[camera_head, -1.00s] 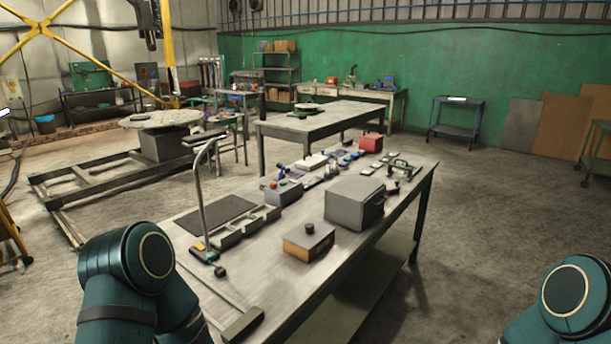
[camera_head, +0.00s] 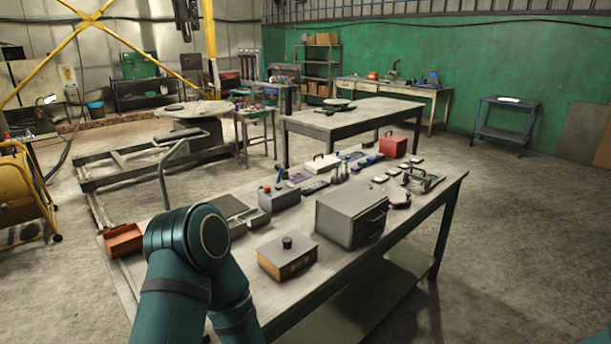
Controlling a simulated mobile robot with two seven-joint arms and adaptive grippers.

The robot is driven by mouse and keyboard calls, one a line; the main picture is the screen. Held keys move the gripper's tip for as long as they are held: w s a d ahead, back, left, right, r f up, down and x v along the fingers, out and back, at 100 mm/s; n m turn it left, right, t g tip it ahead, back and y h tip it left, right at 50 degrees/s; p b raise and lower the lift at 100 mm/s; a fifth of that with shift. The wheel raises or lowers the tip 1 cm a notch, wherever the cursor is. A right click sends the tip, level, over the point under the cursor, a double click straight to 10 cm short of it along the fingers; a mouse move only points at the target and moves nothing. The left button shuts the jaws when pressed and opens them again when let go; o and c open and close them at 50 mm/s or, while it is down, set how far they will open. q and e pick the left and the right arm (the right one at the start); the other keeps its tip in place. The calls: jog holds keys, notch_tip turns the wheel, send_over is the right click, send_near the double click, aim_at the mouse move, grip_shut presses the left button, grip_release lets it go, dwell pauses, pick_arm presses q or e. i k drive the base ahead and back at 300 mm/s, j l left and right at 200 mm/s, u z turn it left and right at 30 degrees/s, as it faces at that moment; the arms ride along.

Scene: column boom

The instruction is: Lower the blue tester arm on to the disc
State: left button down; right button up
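I cannot clearly make out a blue tester arm. A small dark blue upright part (camera_head: 279,175) shows by a grey box with an orange knob (camera_head: 279,196) on the near workbench (camera_head: 345,262), but it is too small to identify. A small dark round piece with red (camera_head: 400,201) lies toward the bench's right side; I cannot tell if it is the disc. My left arm's teal elbow covers the bench's near left part. Neither gripper is in view.
A second table (camera_head: 352,122) stands behind. Open floor lies at right.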

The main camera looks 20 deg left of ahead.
aim_at(277, 167)
jog(key=i+l, duration=0.85)
jog(key=l, duration=0.25)
jog(key=i+l, duration=0.45)
jog(key=l, duration=0.15)
